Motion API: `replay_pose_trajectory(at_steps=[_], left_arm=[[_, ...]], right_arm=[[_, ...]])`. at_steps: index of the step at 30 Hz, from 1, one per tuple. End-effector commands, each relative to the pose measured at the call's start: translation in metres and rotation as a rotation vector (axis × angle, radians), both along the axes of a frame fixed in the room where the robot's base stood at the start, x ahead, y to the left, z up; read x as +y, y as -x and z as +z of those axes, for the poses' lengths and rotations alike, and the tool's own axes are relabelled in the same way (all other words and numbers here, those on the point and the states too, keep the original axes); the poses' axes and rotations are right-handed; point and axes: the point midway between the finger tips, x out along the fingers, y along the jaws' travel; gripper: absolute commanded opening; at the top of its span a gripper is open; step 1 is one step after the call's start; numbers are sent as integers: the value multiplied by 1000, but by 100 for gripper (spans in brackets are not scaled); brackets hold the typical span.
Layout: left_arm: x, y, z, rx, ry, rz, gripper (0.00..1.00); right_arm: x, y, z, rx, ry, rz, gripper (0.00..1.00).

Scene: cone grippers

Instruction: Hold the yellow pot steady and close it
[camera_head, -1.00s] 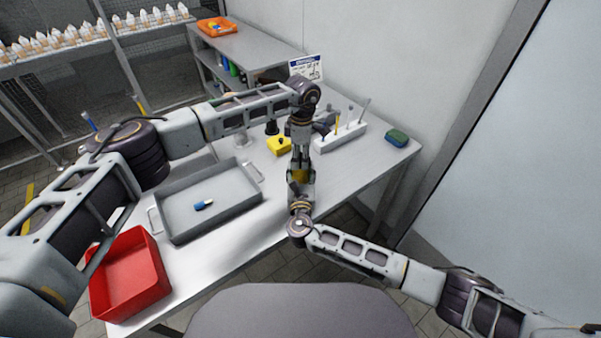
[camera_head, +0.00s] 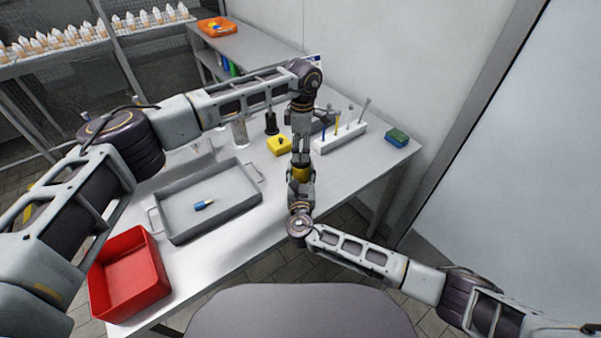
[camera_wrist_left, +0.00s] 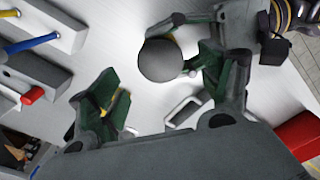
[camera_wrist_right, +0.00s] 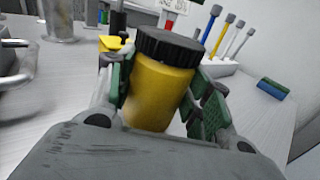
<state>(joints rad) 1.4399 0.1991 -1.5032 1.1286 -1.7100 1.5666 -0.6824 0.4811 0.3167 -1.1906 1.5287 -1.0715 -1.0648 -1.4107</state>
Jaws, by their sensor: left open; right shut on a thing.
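The yellow pot (camera_head: 300,174) stands in my right gripper at the table's front edge. In the right wrist view the pot (camera_wrist_right: 158,92) wears a black ribbed lid (camera_wrist_right: 168,46); I cannot tell how tight it is. My right gripper (camera_wrist_right: 160,95) is shut around the pot's yellow body, one green-padded finger on each side. My left gripper (camera_head: 301,158) is just above the pot, pointing down. In the left wrist view its green-padded fingers (camera_wrist_left: 160,95) are spread apart and empty, with the round dark lid top (camera_wrist_left: 160,60) below and apart from them.
A grey tray (camera_head: 225,215) with a blue-and-white item and a red bin (camera_head: 130,275) lie to the left. Behind stand a yellow block (camera_head: 278,146), a white rack (camera_head: 340,137) with several tools, and a green-blue sponge (camera_head: 397,137).

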Motion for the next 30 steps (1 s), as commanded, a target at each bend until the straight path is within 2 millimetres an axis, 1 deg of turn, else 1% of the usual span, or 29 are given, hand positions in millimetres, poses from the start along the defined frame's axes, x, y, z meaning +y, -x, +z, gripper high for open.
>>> replay_pose_trajectory(at_steps=[1,9,15,21,29,30], left_arm=[[0,-1,8,-2,0,0,78],[0,-1,48,-2,0,0,78],[0,-1,69,-2,-1,0,78],[-1,0,77,-1,0,0,78],[-1,0,78,-1,-1,0,78],[-1,0,78,-1,-1,0,78]], right_arm=[[0,1,-2,4,0,0,0],[0,1,-2,4,0,0,0],[0,1,-2,4,0,0,0],[0,1,-2,4,0,0,0],[0,1,-2,4,0,0,0],[0,1,-2,4,0,0,54]])
